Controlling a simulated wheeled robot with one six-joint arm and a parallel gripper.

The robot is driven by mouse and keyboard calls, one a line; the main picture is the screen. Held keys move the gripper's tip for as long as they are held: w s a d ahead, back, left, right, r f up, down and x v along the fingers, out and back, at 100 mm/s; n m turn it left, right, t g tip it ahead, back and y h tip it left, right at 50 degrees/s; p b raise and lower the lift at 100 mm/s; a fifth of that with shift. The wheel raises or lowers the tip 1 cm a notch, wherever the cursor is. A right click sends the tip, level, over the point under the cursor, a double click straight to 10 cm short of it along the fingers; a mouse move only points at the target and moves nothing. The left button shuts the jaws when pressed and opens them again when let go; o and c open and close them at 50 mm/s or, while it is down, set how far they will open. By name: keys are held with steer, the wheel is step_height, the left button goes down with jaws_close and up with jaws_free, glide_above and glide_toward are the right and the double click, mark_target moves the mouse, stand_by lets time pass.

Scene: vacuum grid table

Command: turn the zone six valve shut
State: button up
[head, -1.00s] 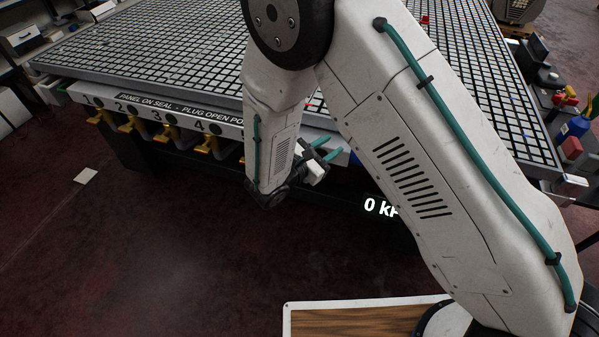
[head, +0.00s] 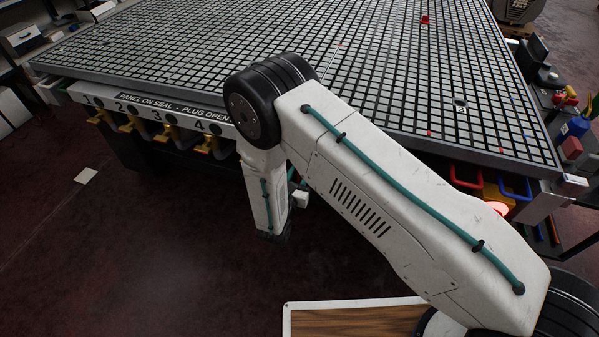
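The zone six valve is not visible; my arm covers the right part of the numbered front panel (head: 150,107). Yellow valve handles show under labels 1 (head: 95,117), 2 (head: 128,125), 3 (head: 165,133) and 4 (head: 207,145). My gripper (head: 299,196) is mostly hidden behind my own arm below the table's front edge. Only a small white part and a bit of teal show beside the forearm. Its fingertips are hidden, so I cannot see whether it is open, or whether it touches anything.
The black-and-grey grid table (head: 400,75) fills the back. A glowing red button (head: 497,208), a red handle (head: 467,180) and a blue handle (head: 517,190) are at its right front corner. Tools and bottles crowd the right side.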

steer(key=shift+w+d, duration=0.1)
steer(key=shift+w, duration=0.2)
jaws_close()
